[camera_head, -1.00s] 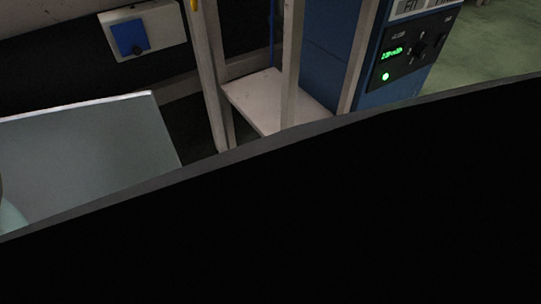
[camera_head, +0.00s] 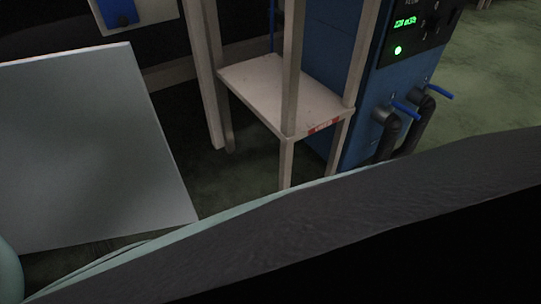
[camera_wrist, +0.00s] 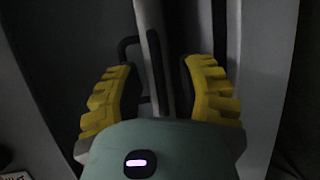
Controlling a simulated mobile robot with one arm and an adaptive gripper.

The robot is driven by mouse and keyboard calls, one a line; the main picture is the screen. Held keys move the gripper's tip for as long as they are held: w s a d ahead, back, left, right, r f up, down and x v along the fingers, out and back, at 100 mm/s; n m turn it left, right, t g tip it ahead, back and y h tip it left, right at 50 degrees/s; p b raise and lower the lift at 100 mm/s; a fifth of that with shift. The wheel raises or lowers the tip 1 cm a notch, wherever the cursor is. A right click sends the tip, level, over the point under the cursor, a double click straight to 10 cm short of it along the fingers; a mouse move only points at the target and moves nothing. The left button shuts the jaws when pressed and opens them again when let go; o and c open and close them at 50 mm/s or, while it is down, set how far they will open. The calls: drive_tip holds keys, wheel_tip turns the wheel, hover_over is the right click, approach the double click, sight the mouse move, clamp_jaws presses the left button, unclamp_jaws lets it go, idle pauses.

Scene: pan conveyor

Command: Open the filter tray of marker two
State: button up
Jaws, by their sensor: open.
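My gripper (camera_wrist: 158,95) shows in the wrist view, its two yellow stepped fingers spread apart with nothing gripped. A thin black bent bar (camera_wrist: 129,44), shaped like a handle, shows beside and partly behind the left finger. A dark upright edge or strip (camera_wrist: 158,60) stands between the fingers, in front of grey panels. The picture is dark, and I cannot tell whether the fingers touch anything. No marker number can be read, and I cannot tell which part is the filter tray. My gripper is not seen in the head view.
In the head view, a blue cabinet with a lit green display (camera_head: 405,22) stands at the upper right, with blue-handled valves (camera_head: 405,109) below. A small whitish shelf (camera_head: 270,88) stands beside it. A grey panel (camera_head: 80,150) is at left. A large dark surface fills the foreground.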

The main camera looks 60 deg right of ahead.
drive_tip(key=shift+o, duration=0.2)
clamp_jaws()
idle(0.3)
